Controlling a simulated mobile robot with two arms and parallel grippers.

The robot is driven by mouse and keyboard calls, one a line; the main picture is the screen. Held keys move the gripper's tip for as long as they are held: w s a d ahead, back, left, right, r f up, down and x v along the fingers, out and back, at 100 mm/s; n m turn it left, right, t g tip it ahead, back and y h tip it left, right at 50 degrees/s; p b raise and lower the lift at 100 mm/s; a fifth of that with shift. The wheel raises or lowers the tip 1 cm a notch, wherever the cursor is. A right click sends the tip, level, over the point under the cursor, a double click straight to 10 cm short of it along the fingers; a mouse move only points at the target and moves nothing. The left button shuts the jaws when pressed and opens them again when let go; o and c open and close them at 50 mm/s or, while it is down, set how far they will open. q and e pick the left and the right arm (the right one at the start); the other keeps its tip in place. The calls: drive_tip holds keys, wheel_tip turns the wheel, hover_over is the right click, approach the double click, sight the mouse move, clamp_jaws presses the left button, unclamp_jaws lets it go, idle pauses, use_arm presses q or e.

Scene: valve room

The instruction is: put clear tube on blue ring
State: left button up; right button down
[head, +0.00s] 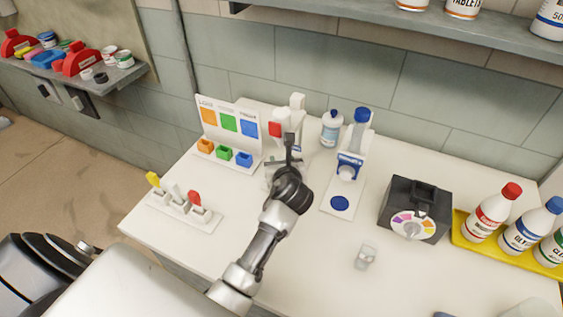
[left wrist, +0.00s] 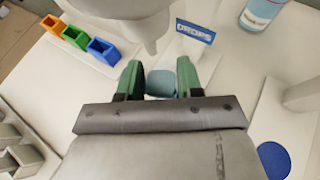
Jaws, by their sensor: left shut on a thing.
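My left gripper (head: 290,150) reaches in front of the dispenser with the red part. In the left wrist view its green fingers are closed on a small pale blue-grey piece, which looks like the clear tube (left wrist: 160,84). A pale nozzle hangs just beyond it. Most of the tube is hidden by the gripper. The blue ring (head: 340,203) looks like a flat blue disc on the white base of the blue-topped dispenser, and nothing stands on it. It also shows at lower right in the left wrist view (left wrist: 272,160). My right gripper is not in view.
A small clear container (head: 366,255) stands on the table, right of the blue ring. A dark box with a coloured dial (head: 413,212) stands further right. A white rack (head: 185,207) and orange, green and blue bins (head: 223,154) are on the left.

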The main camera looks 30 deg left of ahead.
use_arm(q)
drive_tip(key=o, duration=1)
drive_tip(key=shift+f, duration=0.1)
drive_tip(key=v, duration=1.2)
drive_tip(key=shift+d+b, duration=0.1)
drive_tip(key=shift+b, duration=0.25)
